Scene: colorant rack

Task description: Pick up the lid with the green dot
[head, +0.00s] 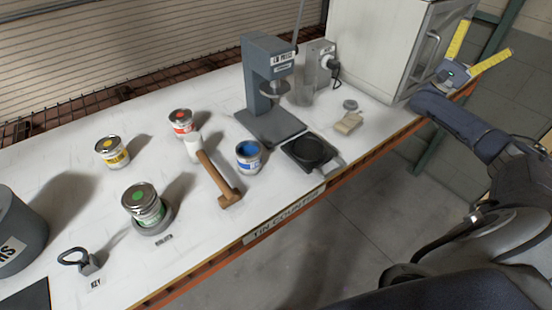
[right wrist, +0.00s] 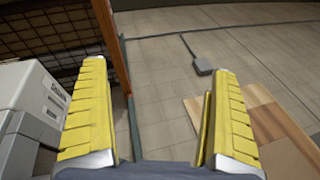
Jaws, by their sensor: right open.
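The lid with the green dot (head: 139,196) sits on top of a green-labelled tin (head: 150,215) at the front left of the table. That tin stands on a round grey base (head: 154,227). My right gripper (head: 487,38) is open and empty at the far upper right in the head view, beyond the table's right end and far from the lid. Its two yellow fingers stand wide apart in the right wrist view (right wrist: 160,70), with only floor between them. My left gripper is not in view.
Tins in yellow (head: 113,152), red (head: 181,123) and blue (head: 249,158) stand on the white table. A wooden-handled tool (head: 215,178) lies between the green and blue tins. A press (head: 270,85), a black scale (head: 310,151) and a cabinet (head: 385,45) occupy the right side.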

